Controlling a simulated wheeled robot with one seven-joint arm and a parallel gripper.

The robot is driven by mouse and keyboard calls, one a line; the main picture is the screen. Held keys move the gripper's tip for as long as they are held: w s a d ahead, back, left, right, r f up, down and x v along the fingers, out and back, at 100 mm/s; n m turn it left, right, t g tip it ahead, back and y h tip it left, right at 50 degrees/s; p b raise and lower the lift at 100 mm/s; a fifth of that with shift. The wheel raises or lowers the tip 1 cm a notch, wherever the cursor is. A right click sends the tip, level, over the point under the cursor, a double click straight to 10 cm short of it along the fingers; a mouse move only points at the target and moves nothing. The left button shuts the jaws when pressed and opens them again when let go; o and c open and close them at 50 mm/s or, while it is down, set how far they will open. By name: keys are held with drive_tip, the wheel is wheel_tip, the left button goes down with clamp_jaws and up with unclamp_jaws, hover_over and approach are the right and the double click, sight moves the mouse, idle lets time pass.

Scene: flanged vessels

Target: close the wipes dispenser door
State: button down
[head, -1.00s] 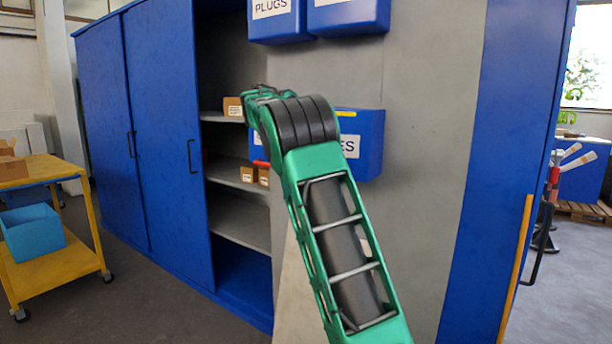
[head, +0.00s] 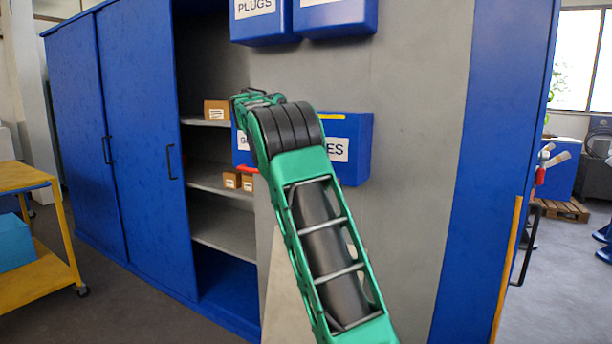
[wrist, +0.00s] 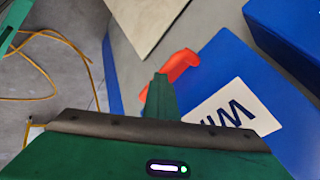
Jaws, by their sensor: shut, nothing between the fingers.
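The wipes dispenser (head: 357,170) is a blue box on the grey cabinet side. My green arm covers its left part in the head view, leaving "ES" of its label and a yellow strip on top. In the wrist view the dispenser (wrist: 285,125) is at right, with a white label starting "WI". A red piece (wrist: 175,68) lies beside its edge; a red piece also shows left of my arm in the head view (head: 247,170). My gripper (wrist: 160,92) is shut and empty, its tip close to the red piece; contact is unclear. I cannot tell how far the door is open.
A blue box marked "G" (head: 242,158) is partly hidden behind my arm. Blue boxes hang above, one marked "PLUGS" (head: 262,28). Open shelves (head: 222,180) with small cartons stand left, and a yellow trolley (head: 45,275) far left. A yellow cable (wrist: 60,40) shows in the wrist view.

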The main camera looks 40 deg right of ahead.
drive_tip(key=shift+w+a+f, duration=0.15)
drive_tip(key=shift+w+a, duration=0.05)
drive_tip(key=a+f+v, duration=0.1)
drive_tip(key=v, duration=1.1)
drive_tip(key=shift+w+a+r, duration=0.2)
drive_tip(key=shift+w+a, duration=0.2)
drive_tip(key=shift+a, duration=0.05)
